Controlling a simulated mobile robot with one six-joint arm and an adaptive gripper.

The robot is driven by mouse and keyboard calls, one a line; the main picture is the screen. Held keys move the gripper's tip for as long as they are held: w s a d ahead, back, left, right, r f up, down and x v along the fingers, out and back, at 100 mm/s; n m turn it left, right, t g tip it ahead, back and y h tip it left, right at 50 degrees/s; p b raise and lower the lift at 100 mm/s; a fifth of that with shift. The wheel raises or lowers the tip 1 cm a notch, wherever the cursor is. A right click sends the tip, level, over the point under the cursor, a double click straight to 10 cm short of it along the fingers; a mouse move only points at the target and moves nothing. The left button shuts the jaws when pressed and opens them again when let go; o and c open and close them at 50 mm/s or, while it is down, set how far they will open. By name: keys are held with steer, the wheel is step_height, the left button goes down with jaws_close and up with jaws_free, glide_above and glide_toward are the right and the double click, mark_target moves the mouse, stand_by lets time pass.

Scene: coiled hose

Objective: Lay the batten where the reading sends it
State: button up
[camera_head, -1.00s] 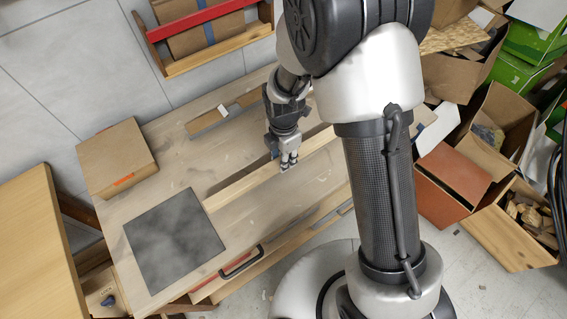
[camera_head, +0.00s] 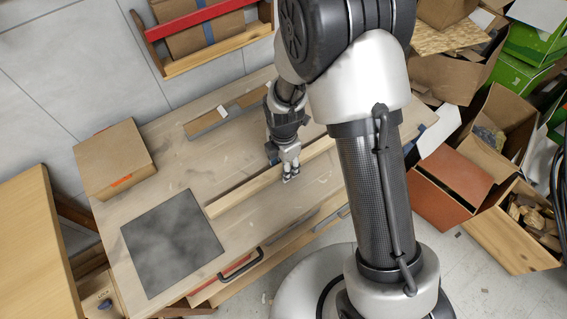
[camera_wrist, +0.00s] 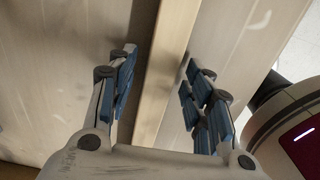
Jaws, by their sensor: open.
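The batten (camera_head: 240,194) is a long pale wooden strip lying slantwise across the workbench, with its left end near a dark grey square plate (camera_head: 172,243). My gripper (camera_head: 290,175) points down at the batten's middle part. In the wrist view the batten (camera_wrist: 166,75) runs between the two blue-padded fingers of my gripper (camera_wrist: 160,100). The fingers are open, with a gap on each side of the wood. The batten's right part is hidden behind my arm in the head view. I cannot make out any reading.
The workbench (camera_head: 150,200) has a cardboard box (camera_head: 115,160) at its left. A strip with a white tag (camera_head: 222,112) lies at the back, and a grey strip (camera_head: 330,217) at the front edge. Open cartons (camera_head: 450,180) crowd the floor at right.

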step_height(320, 180, up, 12)
steer(key=p, duration=0.4)
steer(key=shift+r, duration=0.2)
steer(key=s+d+r+m+t, duration=0.1)
steer(key=d+r+m, duration=0.15)
steer(key=r, duration=0.25)
steer(key=s+d+r+m, duration=0.1)
steer(key=d+r+m, duration=0.1)
steer(key=r+m, duration=0.25)
steer(key=s+d+r+m+t, duration=0.1)
steer(key=s+d+r+m, duration=0.3)
steer(key=s+r+m, duration=0.2)
steer(key=s+d+r+m+t, duration=0.2)
steer(key=s+d+r+m, duration=0.3)
steer(key=s+m, duration=0.5)
steer(key=shift+d+r+m+t, duration=0.15)
steer(key=shift+r+m+t, duration=0.15)
steer(key=shift+r+m, duration=0.75)
steer(key=shift+r, duration=0.2)
